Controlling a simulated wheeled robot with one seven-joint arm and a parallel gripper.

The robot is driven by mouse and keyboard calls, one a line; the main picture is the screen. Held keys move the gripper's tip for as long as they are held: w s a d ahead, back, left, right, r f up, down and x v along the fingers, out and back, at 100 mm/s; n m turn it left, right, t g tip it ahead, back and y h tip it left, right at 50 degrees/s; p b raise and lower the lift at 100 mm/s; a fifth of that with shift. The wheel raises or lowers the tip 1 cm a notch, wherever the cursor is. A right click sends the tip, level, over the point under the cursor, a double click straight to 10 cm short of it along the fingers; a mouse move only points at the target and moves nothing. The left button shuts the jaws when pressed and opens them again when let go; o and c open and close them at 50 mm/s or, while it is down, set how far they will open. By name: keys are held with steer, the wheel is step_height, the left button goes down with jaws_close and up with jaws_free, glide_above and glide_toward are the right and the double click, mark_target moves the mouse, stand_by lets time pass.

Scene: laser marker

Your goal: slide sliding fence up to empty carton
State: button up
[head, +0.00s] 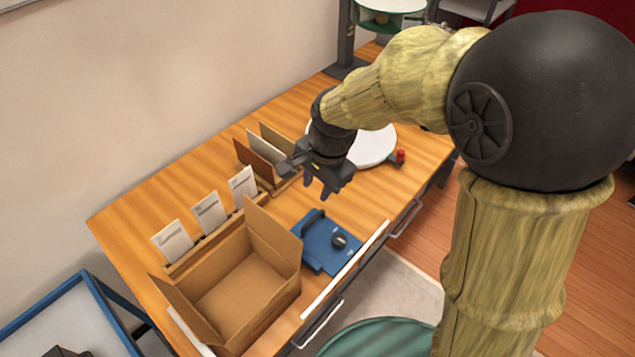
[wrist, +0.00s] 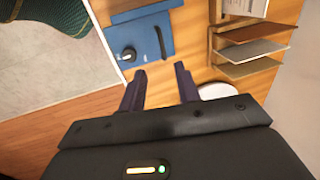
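The sliding fence looks to be the blue plate (head: 318,250) with a dark bar handle (head: 310,222) and a round black knob (head: 339,240). It lies on the table just right of the empty carton (head: 228,285), an open brown box with raised flaps, with a small gap hard to judge. The blue plate (wrist: 145,30) also shows in the wrist view, with its knob (wrist: 128,55) and bar (wrist: 161,42). My gripper (head: 322,190) is open and empty, above the table beyond the plate. Its fingers (wrist: 160,72) are spread apart in the wrist view.
A white rail (head: 346,270) runs along the table's front edge. Upright cards (head: 209,213) stand in a holder behind the carton. A rack of brown and white panels (head: 262,160) stands behind my gripper. A white round disc (head: 373,150) and a red knob (head: 400,156) are farther right.

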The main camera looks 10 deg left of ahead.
steer(key=shift+w+d, duration=0.15)
steer(key=shift+d, duration=0.05)
steer(key=c, duration=0.6)
steer(key=d+n, duration=0.1)
steer(key=d, duration=0.3)
steer(key=s+d+f+n, duration=0.1)
steer(key=d, duration=0.3)
steer(key=d+t, duration=0.1)
steer(key=d, duration=0.4)
steer(key=shift+s+f+n+h, duration=0.15)
steer(key=shift+n+h, duration=0.25)
jaws_close()
steer(key=s+d+f+n+h, duration=0.1)
steer(key=s+d+n, duration=0.2)
steer(key=d, duration=0.7)
steer(key=shift+s+f+n, duration=0.3)
steer(key=shift+s+f, duration=0.05)
steer(key=shift+s, duration=0.65)
steer(key=shift+w, duration=0.1)
